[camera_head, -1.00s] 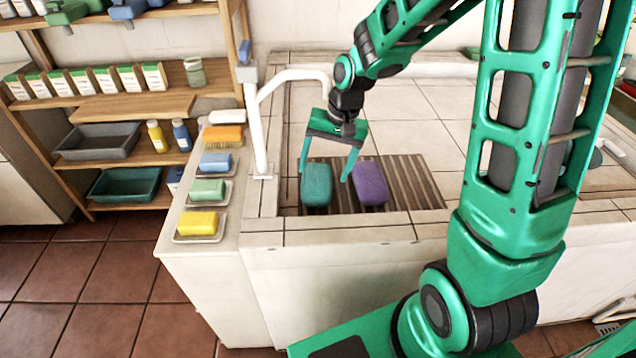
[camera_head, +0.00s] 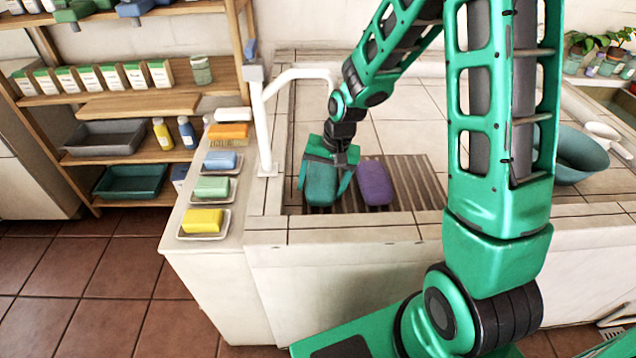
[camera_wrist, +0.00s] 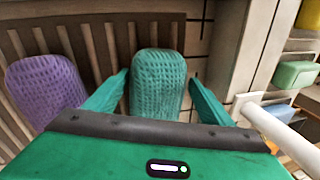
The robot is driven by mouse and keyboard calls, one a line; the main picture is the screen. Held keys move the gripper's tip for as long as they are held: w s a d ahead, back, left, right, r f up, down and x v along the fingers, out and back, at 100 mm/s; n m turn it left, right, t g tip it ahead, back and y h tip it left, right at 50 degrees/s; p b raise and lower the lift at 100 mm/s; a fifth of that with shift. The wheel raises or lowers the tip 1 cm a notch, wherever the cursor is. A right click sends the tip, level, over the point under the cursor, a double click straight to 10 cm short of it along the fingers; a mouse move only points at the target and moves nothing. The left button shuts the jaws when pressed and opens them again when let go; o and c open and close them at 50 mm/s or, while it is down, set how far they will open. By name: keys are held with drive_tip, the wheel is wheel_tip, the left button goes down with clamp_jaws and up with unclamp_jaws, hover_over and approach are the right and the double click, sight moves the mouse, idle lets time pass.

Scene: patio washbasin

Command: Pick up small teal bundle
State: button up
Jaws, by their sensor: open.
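The small teal bundle (camera_head: 321,190) is a rounded, woven-textured block lying on the slatted rack in the basin. It also shows in the wrist view (camera_wrist: 158,84), between my two fingers. My gripper (camera_head: 324,186) is open, pointing down over the bundle with one finger on each side. In the wrist view (camera_wrist: 160,98) a gap shows between each finger and the bundle. A purple bundle (camera_head: 375,183) of similar shape lies just to the right of it, outside my fingers; it is at the left in the wrist view (camera_wrist: 46,88).
A white faucet (camera_head: 262,130) stands left of the rack (camera_head: 420,190). Yellow (camera_head: 203,221), green (camera_head: 211,187) and blue (camera_head: 220,160) soaps sit on dishes along the left ledge. A teal bowl (camera_head: 582,155) is at the right. The rack's right part is bare.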

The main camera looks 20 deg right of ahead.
drive_tip(key=shift+c, duration=0.4)
drive_tip(key=c, duration=0.8)
drive_tip(key=shift+c, duration=0.3)
drive_tip(key=shift+r, duration=0.15)
